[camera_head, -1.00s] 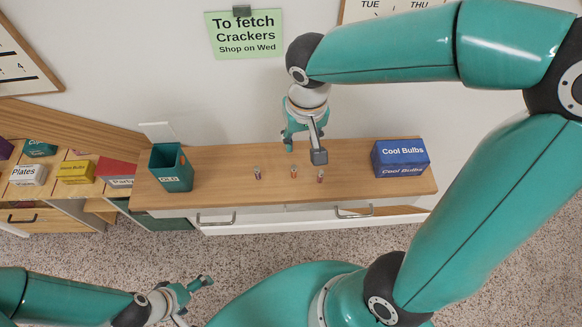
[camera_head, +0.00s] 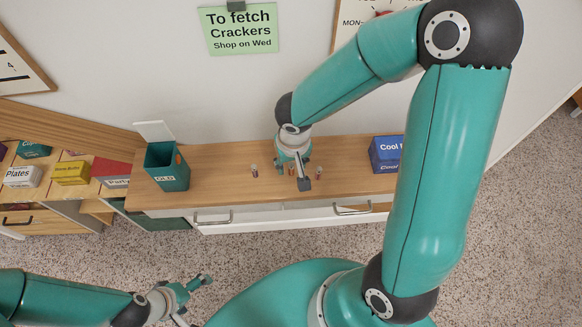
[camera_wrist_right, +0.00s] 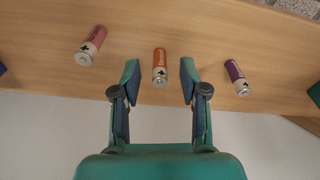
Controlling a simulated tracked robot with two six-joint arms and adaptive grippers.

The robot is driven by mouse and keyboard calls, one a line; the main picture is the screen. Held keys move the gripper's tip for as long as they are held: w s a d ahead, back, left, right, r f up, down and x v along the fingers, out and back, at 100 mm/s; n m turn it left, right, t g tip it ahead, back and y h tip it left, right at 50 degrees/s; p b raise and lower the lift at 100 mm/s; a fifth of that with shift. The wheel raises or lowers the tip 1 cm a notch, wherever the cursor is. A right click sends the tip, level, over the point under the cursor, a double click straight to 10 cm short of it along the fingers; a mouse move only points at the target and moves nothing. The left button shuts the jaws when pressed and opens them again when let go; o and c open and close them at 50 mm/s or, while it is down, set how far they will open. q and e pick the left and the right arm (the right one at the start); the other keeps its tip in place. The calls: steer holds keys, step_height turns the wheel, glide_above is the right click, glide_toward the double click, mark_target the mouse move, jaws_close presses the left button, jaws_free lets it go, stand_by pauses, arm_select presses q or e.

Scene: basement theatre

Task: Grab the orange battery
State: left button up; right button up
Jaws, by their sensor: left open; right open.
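The orange battery (camera_wrist_right: 159,64) stands on the wooden counter in the middle of the right wrist view, between the tips of my open right gripper (camera_wrist_right: 159,82). Its end with a plus mark faces the camera, and the fingers do not appear to touch it. In the head view my right gripper (camera_head: 302,176) hangs over the counter and partly hides the orange battery (camera_head: 291,170). A pink battery (camera_wrist_right: 91,45) stands to the left and a purple battery (camera_wrist_right: 237,77) to the right in the wrist view. My left gripper (camera_head: 206,288) is open and empty, low over the floor.
A dark green bin (camera_head: 166,168) stands at the counter's left end and a blue Cool Bulbs box (camera_head: 386,153) at its right. Drawers with handles (camera_head: 352,209) run along the counter's front. Several labelled boxes sit on a lower shelf at left.

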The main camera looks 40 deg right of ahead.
steer(key=shift+c, duration=0.4)
jaws_close()
steer(key=shift+r, duration=0.1)
